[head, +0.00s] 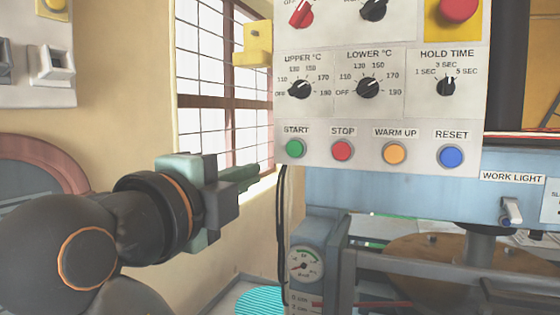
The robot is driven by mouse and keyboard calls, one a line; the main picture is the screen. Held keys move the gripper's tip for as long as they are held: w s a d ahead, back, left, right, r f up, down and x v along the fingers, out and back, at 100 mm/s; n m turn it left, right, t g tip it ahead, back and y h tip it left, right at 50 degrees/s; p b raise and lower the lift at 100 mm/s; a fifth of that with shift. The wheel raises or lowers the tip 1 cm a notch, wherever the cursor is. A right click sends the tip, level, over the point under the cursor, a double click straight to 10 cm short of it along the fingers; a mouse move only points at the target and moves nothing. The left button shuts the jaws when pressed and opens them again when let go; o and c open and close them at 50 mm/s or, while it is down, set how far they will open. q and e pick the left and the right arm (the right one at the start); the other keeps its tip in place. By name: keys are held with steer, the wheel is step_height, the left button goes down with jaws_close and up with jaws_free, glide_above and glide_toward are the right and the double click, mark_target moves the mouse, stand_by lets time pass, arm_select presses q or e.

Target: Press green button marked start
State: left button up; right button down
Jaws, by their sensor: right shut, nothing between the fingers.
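The green button (295,148) under the label START is at the lower left of the white control panel (322,158). My right gripper (252,177) is left of the panel and a little lower than the button in the picture. Its fingers are shut and empty, pointing right, with a visible gap between the fingertips and the panel's left edge. How far the fingertips are from the panel in depth is hard to tell. The button is in full view. My left gripper is not in view.
Right of the green button are a red STOP button (342,151), an orange WARM UP button (394,153) and a blue RESET button (451,156). Dials sit above. A yellow bracket (257,43) juts out at the panel's upper left. A black cable (281,235) hangs below.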

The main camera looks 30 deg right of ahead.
mark_target(294, 153)
steer(key=p+x, duration=0.3)
steer(key=x, duration=1)
steer(key=shift+r, duration=0.1)
steer(key=shift+w+d, duration=0.35)
steer(key=shift+d, duration=0.05)
steer(key=shift+w+d, duration=0.35)
steer(key=shift+d, duration=0.05)
steer(key=shift+d+r, duration=0.1)
steer(key=shift+r, duration=0.1)
